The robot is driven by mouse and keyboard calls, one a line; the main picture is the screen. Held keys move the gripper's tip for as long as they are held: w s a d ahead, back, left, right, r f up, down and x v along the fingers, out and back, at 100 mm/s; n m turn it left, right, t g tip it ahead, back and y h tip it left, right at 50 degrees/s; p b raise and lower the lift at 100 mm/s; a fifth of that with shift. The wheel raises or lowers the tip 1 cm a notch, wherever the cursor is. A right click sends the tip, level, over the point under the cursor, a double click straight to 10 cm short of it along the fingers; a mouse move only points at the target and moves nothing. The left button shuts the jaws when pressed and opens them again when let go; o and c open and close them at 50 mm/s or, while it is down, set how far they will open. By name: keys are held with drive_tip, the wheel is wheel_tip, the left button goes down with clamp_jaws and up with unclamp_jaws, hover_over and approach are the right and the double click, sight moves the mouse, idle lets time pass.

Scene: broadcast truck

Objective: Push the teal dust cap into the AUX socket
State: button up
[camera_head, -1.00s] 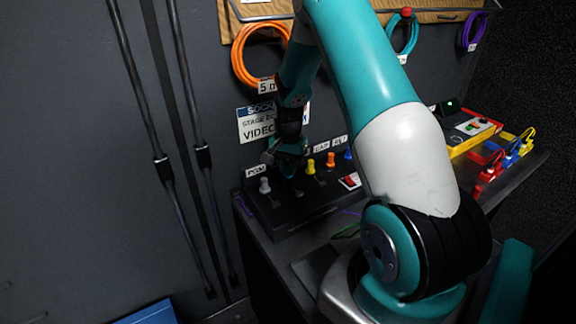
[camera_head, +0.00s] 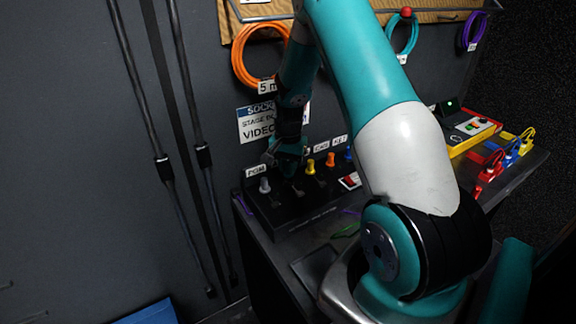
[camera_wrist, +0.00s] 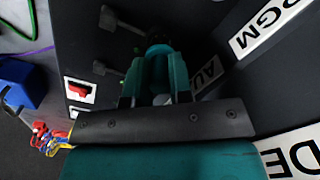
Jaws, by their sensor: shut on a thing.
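My gripper (camera_wrist: 156,82) is shut on the teal dust cap (camera_wrist: 158,49), whose rounded end shows just beyond the fingers in the wrist view. The AUX label (camera_wrist: 207,72) is beside the fingers, partly shadowed. The socket itself is hidden behind the cap and fingers, so I cannot tell how deep the cap sits. In the head view my gripper (camera_head: 288,153) is over the back of the dark panel (camera_head: 290,217), between the grey knob and the yellow knob. The cap cannot be made out there.
The PGM label (camera_wrist: 265,22) is near the gripper. A grey knob (camera_head: 264,186), yellow knob (camera_head: 311,167) and orange knob (camera_head: 330,160) stand along the panel. A red switch (camera_head: 350,181) is to the right. The wall sign (camera_head: 256,123) is close behind my gripper.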

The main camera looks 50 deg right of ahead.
drive_tip(key=shift+f+b, duration=0.75)
drive_tip(key=shift+f, duration=0.45)
drive_tip(key=o, duration=0.8)
drive_tip(key=shift+r, duration=0.1)
wheel_tip(320, 180, up, 17)
drive_tip(key=shift+r+b, duration=0.2)
drive_tip(key=shift+b, duration=0.7)
